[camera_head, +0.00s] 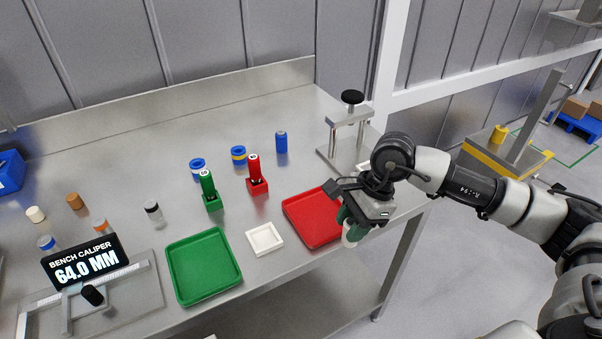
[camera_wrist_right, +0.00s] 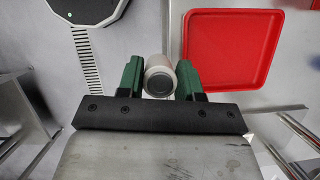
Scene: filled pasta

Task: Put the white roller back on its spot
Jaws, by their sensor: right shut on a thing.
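My right gripper (camera_head: 355,222) is shut on a white roller (camera_head: 350,239) near the front right edge of the bench, beside the red tray (camera_head: 300,222). In the right wrist view the roller (camera_wrist_right: 160,77) sits between the two green fingers, with its dark round end facing the camera. The fingers partly cover it in the head view. An empty white square tray (camera_head: 265,238) lies between the red and green trays. I cannot tell which place is the roller's spot. My left gripper is not in view.
An empty green tray (camera_head: 203,265) and a caliper with a 64.0 MM display (camera_head: 85,262) are at left. Green (camera_head: 210,190) and red (camera_head: 256,174) holders stand behind the trays. Several small rollers stand at left. A clamp frame (camera_head: 347,130) stands at back right.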

